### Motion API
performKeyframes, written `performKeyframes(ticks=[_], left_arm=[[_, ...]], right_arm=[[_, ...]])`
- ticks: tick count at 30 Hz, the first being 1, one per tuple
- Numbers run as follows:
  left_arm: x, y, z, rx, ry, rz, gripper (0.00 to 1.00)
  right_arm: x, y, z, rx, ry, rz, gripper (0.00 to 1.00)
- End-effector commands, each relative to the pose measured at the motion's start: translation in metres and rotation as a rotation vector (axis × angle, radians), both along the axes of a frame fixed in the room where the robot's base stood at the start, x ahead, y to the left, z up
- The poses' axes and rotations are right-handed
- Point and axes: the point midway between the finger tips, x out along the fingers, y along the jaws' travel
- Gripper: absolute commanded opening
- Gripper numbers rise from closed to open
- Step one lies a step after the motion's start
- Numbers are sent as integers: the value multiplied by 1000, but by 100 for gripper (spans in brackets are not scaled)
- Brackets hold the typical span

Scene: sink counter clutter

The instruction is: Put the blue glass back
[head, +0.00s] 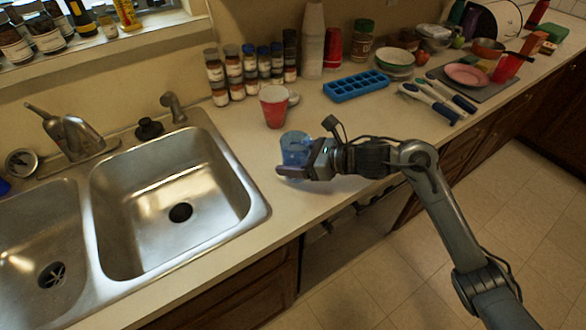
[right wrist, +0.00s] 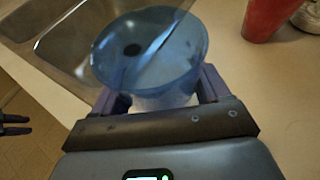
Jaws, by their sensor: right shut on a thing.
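The blue glass (head: 295,147) is a translucent blue cup on the counter, just right of the sink basin, with its rim up. My right gripper (head: 298,172) is shut on its sides. In the right wrist view the glass (right wrist: 150,50) sits between the two fingers of my right gripper (right wrist: 160,95), its wide rim toward the camera. Whether its base touches the counter is hard to tell. My left gripper does not show clearly in the head view. Dark finger-like tips show at the left edge of the right wrist view (right wrist: 12,125).
A red cup (head: 275,106) stands just behind the glass. Several spice jars (head: 250,70) line the wall. A blue ice tray (head: 356,85) and utensils (head: 440,98) lie to the right. The double sink (head: 175,190) is at the left. Counter front of the ice tray is clear.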

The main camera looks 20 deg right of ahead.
Motion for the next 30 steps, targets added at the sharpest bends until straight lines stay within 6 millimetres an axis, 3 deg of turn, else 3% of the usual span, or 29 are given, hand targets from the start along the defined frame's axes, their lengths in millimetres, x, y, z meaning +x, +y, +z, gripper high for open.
performKeyframes(ticks=[5,13,29,30], left_arm=[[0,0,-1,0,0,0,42],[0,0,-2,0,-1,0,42],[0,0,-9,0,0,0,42],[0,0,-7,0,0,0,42]], right_arm=[[2,3,-6,2,-1,0,37],[3,2,-37,2,0,-2,37],[3,2,-46,0,-3,-1,37],[2,2,-45,-1,-1,-1,82]])
